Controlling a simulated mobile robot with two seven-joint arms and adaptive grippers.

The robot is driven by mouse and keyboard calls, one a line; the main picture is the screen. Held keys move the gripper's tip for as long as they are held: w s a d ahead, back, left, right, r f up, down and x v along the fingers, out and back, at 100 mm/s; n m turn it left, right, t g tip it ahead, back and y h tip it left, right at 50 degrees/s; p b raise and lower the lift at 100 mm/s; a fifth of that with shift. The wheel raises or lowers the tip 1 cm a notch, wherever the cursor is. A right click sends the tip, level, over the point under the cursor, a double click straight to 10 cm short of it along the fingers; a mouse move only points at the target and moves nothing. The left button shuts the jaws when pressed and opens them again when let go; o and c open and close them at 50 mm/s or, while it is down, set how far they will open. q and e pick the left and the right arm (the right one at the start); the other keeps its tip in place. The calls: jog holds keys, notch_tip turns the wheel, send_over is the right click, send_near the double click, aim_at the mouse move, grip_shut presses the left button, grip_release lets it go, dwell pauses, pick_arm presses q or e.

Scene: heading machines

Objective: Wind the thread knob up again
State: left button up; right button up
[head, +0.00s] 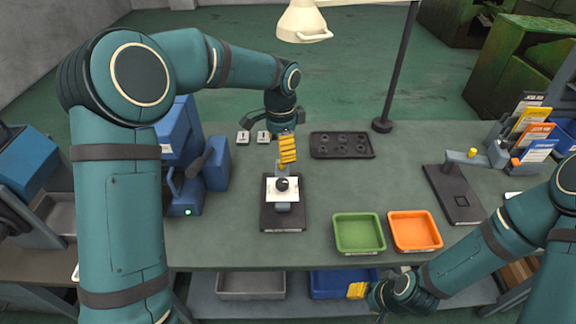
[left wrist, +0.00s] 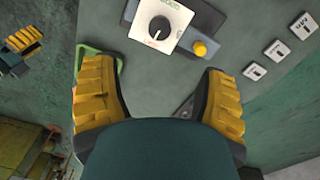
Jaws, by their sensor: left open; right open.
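A black round knob (head: 282,184) sits on a white dial plate (head: 272,196) above a dark base (head: 270,219) on the table. In the left wrist view the knob (left wrist: 160,27) and its plate (left wrist: 145,18) lie beyond the fingertips, with a yellow round button (left wrist: 200,48) beside them. My left gripper (head: 287,149) hangs just behind the knob, apart from it. Its yellow fingers stand wide apart and empty in the left wrist view (left wrist: 157,70). My right gripper (head: 358,290) is low at the table's front side, open, partly hidden by its own arm.
A green tray (head: 359,248) and an orange tray (head: 436,246) stand right of the dial device. A black tray with round hollows (head: 341,157) and a lamp post (head: 383,122) are behind. A blue machine (head: 184,165) stands left. Another stand with a yellow knob (head: 473,153) is right.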

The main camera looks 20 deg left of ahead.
aim_at(282, 182)
pick_arm(q)
notch_tip(282, 182, down, 14)
jog(key=shift+r, duration=0.2)
dwell(0.4)
jog(key=c, duration=1.2)
